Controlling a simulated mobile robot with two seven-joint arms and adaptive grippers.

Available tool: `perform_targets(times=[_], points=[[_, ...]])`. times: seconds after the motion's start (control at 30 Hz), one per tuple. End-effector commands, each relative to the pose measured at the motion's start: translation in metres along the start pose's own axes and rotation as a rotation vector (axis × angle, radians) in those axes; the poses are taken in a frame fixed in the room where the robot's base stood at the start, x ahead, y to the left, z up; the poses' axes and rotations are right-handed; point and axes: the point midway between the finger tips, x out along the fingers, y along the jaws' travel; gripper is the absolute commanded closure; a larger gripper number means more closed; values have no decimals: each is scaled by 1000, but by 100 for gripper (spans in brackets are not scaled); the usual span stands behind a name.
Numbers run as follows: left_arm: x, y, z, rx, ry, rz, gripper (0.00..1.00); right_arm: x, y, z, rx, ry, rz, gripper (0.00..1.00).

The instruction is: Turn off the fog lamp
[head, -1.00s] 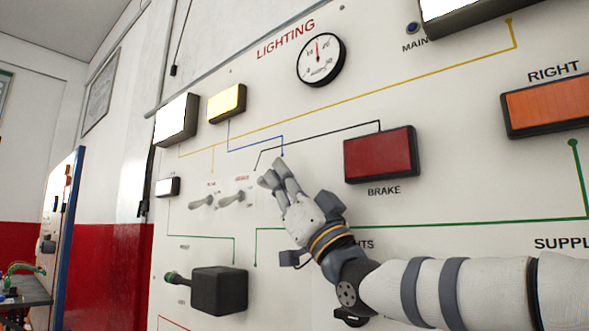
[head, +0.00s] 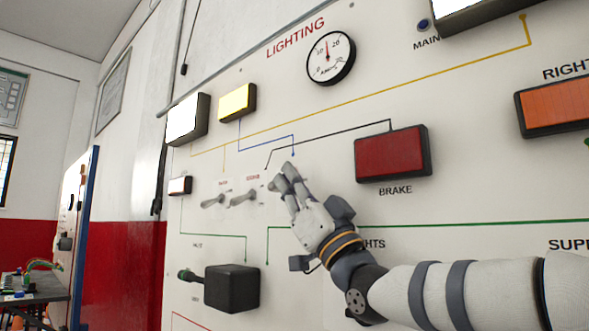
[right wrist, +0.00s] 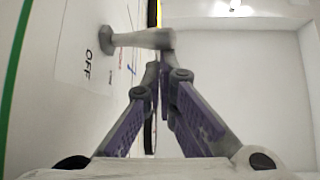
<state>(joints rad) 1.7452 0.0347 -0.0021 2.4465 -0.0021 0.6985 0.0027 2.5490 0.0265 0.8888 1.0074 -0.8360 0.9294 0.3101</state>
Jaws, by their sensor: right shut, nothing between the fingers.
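A lit yellow lamp (head: 237,102) is on the upper left of the panel; no lamp name reads there, so I cannot tell if it is the fog lamp. Its blue line ends just above my right gripper (head: 283,178), which covers the panel there. Two grey toggle switches (head: 212,201) (head: 243,197) show left of the gripper. In the right wrist view, a grey toggle lever (right wrist: 140,38) stands out from the panel beside an "OFF" label (right wrist: 88,66). My shut, empty fingertips (right wrist: 165,72) are close to its free end; contact is unclear. My left gripper is not in view.
A lit white lamp (head: 187,120), a red brake lamp (head: 392,154) and an orange lamp (head: 556,105) stick out from the panel (head: 460,190). A black box (head: 231,289) juts out below the switches. A round gauge (head: 331,58) is above.

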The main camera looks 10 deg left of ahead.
Motion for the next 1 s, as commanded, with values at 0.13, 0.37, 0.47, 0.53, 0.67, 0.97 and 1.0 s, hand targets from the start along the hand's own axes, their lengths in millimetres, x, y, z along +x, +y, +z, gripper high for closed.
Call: perform_targets(times=[0.13,0.37,0.47,0.53,0.67,0.97,1.0], points=[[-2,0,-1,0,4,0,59,-1,-1,2,1,-2,-1,100],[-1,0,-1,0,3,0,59,-2,0,1,1,-1,0,100],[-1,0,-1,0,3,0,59,-10,0,2,1,-3,-1,100],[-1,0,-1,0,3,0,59,-24,1,2,1,-4,0,100],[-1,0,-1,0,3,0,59,-55,1,2,3,-4,1,100],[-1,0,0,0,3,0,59,-112,0,2,2,-2,0,100],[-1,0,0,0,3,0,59,-115,0,2,1,-1,0,100]])
